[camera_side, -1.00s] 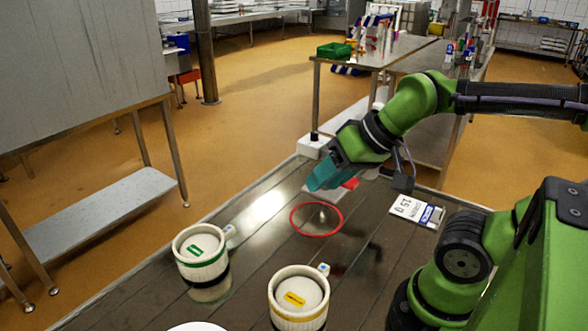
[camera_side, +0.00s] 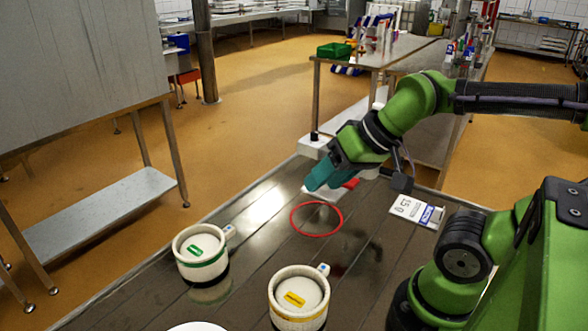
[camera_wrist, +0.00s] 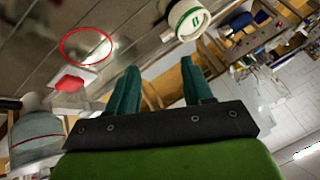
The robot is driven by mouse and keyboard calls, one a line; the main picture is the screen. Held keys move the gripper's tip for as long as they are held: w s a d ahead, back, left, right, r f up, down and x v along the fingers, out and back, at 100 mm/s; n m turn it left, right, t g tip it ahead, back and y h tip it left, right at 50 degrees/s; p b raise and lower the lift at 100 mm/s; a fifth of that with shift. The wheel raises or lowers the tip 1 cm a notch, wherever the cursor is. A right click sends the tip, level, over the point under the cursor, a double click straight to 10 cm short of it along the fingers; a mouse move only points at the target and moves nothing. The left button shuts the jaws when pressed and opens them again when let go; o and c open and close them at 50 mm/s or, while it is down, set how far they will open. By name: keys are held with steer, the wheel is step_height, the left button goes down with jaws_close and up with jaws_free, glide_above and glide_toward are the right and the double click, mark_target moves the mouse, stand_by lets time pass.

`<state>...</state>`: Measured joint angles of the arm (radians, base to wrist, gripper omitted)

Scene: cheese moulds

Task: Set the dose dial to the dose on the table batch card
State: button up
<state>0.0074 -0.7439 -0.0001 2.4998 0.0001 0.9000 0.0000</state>
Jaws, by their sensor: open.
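My gripper (camera_side: 318,184) has teal fingers and hangs above the table. In the wrist view my gripper (camera_wrist: 160,78) shows its two fingers apart with nothing between them. A red knob (camera_side: 350,184) on a white plate (camera_side: 322,196) is partly hidden behind the fingers; it looks like the dose dial. The red knob (camera_wrist: 70,84) also shows at the left of the wrist view, off to the side of the fingers. Its setting cannot be read. The batch card (camera_side: 417,210) lies to the right, white with a blue patch; its large print looks like "15" and a further digit.
A red ring (camera_side: 316,232) lies on the dark slatted table. A green-banded mould (camera_side: 201,270) and a yellow-banded mould (camera_side: 298,315) stand at the front. A white box (camera_side: 314,146) with a black top sits at the far edge. Bare table lies between ring and moulds.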

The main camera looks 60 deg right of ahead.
steer(key=w+d+m, duration=0.1)
steer(key=w+d, duration=0.1)
steer(key=w, duration=0.1)
step_height(320, 180, up, 8)
steer(key=n+g+h, duration=0.2)
steer(key=n+g, duration=0.1)
steer(key=g, duration=0.4)
glide_above(315, 132)
step_height(315, 132, down, 16)
steer(key=shift+a+r, duration=0.1)
steer(key=shift+r, duration=0.05)
jaws_close()
